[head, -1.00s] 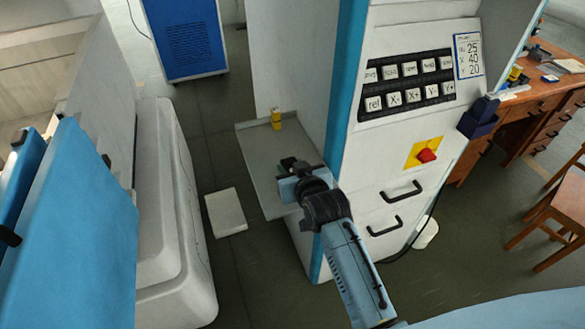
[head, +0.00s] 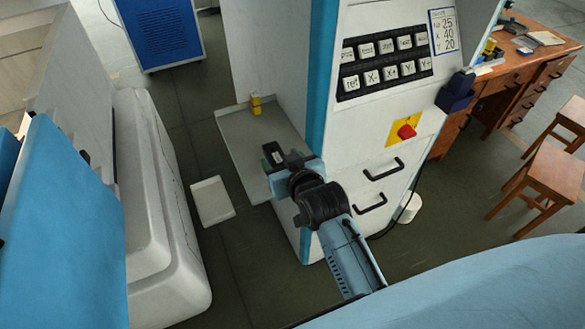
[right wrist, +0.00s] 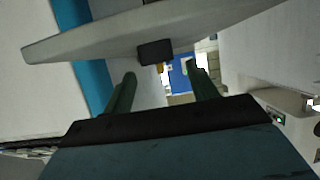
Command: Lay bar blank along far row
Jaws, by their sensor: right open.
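My right gripper (head: 273,155) is open over the near part of the grey shelf (head: 240,135) on the machine's left side. In the right wrist view, a small dark block (right wrist: 155,52), perhaps the bar blank, shows beyond and between the spread fingertips (right wrist: 161,74), against the shelf (right wrist: 90,40). It seems apart from the fingers. In the head view, the gripper's dark parts make the block hard to pick out. I cannot make out a marked far row. My left gripper is not in view.
A small yellow item (head: 255,105) stands at the shelf's far edge. The machine's control panel (head: 385,65) rises to the right of the shelf. A pale flat box (head: 212,202) lies on the floor. A white rounded housing (head: 150,190) and blue panel (head: 65,220) are at left.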

